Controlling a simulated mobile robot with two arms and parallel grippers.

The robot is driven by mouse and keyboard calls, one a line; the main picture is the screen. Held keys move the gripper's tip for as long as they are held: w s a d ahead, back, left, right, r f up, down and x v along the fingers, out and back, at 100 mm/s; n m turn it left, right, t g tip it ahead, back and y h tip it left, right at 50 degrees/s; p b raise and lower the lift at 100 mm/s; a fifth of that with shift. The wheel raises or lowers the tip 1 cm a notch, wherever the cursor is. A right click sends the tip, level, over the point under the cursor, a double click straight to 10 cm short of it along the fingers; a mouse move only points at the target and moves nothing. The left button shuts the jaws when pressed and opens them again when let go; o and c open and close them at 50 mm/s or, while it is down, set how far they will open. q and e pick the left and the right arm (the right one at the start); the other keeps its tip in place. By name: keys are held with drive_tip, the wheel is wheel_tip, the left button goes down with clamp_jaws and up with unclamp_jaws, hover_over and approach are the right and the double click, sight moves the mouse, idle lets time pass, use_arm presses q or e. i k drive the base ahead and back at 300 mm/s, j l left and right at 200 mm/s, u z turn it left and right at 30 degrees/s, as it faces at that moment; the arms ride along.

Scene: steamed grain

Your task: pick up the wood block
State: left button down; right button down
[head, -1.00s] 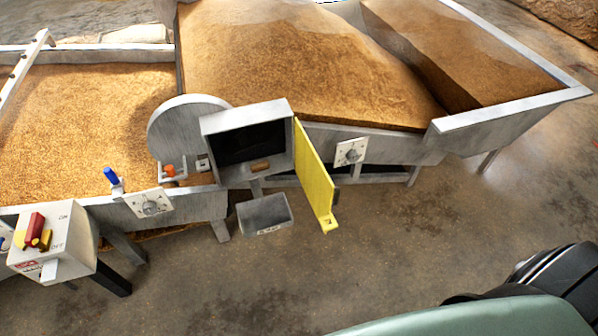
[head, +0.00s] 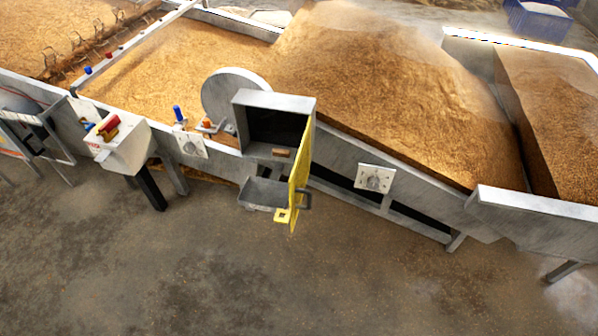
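A small brown wood block (head: 281,153) lies on the lower front edge of an open grey metal box (head: 273,103) in the middle of the head view. The box's inside is dark. Its yellow door (head: 299,180) stands open on the right side. Neither of my grippers shows in the view, so I cannot see what they hold.
A grey tray (head: 262,194) sits just below the box. A white control box (head: 118,145) with a red handle stands at the left. Large bins of brown grain (head: 390,90) lie behind. The concrete floor (head: 330,275) in front is clear.

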sight(275, 152)
drive_tip(key=i+l+u, duration=0.5)
drive_tip(key=i+l, duration=0.4)
drive_tip(key=l, duration=0.15)
